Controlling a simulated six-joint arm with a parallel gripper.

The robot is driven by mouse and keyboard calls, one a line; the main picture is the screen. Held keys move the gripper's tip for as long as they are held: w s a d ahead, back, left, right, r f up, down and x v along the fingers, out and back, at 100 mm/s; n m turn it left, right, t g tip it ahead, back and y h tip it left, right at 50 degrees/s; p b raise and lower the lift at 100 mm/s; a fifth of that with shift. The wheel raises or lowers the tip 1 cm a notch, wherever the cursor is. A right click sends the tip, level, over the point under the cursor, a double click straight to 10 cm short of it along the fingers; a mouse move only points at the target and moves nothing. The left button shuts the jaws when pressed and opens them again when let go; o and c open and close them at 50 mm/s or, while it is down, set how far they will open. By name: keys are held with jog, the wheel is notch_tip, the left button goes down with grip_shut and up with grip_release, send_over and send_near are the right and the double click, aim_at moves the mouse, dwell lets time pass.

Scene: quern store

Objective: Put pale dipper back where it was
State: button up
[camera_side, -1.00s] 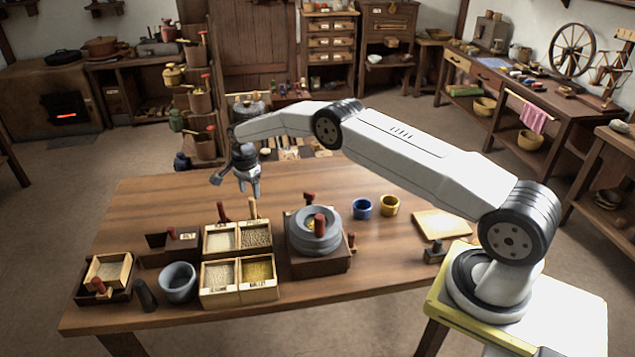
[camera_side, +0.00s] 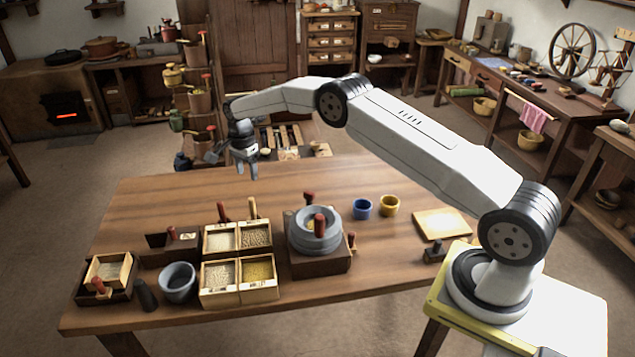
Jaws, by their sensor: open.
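The pale dipper (camera_side: 252,208) shows as a pale handle standing upright at the back of the upper right compartment of the grain box (camera_side: 222,258). Its lower end is hidden in or behind that compartment. My gripper (camera_side: 247,174) is open, with its fingers pointing down and nothing visible between them. It hangs in the air above and behind the pale handle, apart from it.
A red-handled dipper (camera_side: 223,212) stands left of the pale one. The stone quern (camera_side: 314,235) is right of the box, with a blue cup (camera_side: 362,208) and yellow cup (camera_side: 389,205) beyond. A grey mortar (camera_side: 178,283) stands left. The table's back is clear.

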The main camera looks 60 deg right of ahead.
jog(key=s+a+r+n+t, duration=0.1)
jog(key=s+a+r+n, duration=0.25)
jog(key=s+n, duration=0.2)
jog(key=s+a+r+n, duration=0.3)
jog(key=s+r+n, duration=0.15)
jog(key=s, duration=0.25)
jog(key=s+a+n+t, duration=0.1)
jog(key=s+a+n, duration=0.2)
jog(key=s, duration=1.9)
jog(key=n, duration=0.5)
jog(key=shift+a+r+t, duration=0.2)
jog(key=shift+r+t, duration=0.1)
jog(key=shift+r, duration=0.05)
